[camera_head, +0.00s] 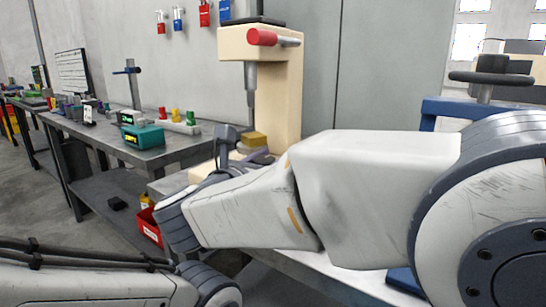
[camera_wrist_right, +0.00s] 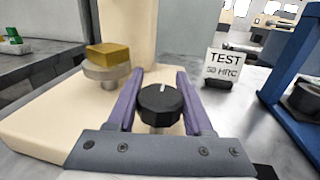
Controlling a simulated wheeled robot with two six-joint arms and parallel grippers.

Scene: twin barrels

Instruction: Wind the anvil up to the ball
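The cream tester (camera_head: 278,100) stands on the bench with its grey ball holder (camera_head: 250,85) pointing down. A yellow block (camera_head: 253,139) sits below it, with a gap between. In the right wrist view the yellow block (camera_wrist_right: 108,54) rests on the round grey anvil (camera_wrist_right: 106,76). A black knob (camera_wrist_right: 160,101) with a white mark is at the front of the tester base. My right gripper (camera_wrist_right: 160,72) has one purple finger on each side of this knob, and the knob fills the gap. The ball's tip is too small to make out. My left gripper is out of view.
A TEST sign (camera_wrist_right: 224,65) stands right of the tester, and a blue frame (camera_wrist_right: 297,75) is further right. A side bench (camera_head: 150,148) carries a teal box (camera_head: 143,136).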

